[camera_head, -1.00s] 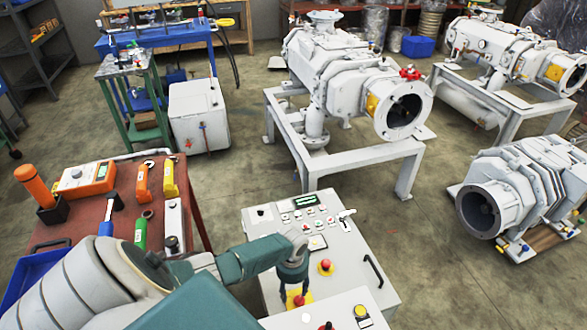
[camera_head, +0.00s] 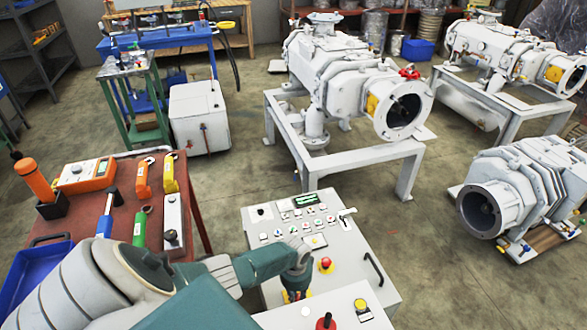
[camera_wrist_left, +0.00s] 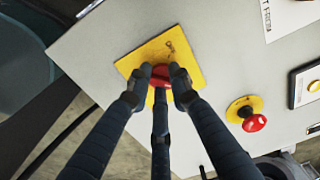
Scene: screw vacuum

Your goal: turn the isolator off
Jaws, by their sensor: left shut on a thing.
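The isolator is a red knob (camera_wrist_left: 160,73) on a square yellow plate (camera_wrist_left: 183,47) on the grey control panel (camera_wrist_left: 222,75), seen in the left wrist view. My left gripper (camera_wrist_left: 158,82) is shut on the red knob, with its dark fingers around it. In the head view, my left gripper (camera_head: 296,294) reaches down to the front left of the control panel (camera_head: 262,226), and my arm hides most of the knob and plate. My right gripper does not show.
A red emergency button on a yellow ring (camera_head: 326,264) sits right of the gripper, also in the left wrist view (camera_wrist_left: 254,122). A black handle (camera_head: 373,270) is at the panel's right. A red tool table (camera_head: 110,225) stands left.

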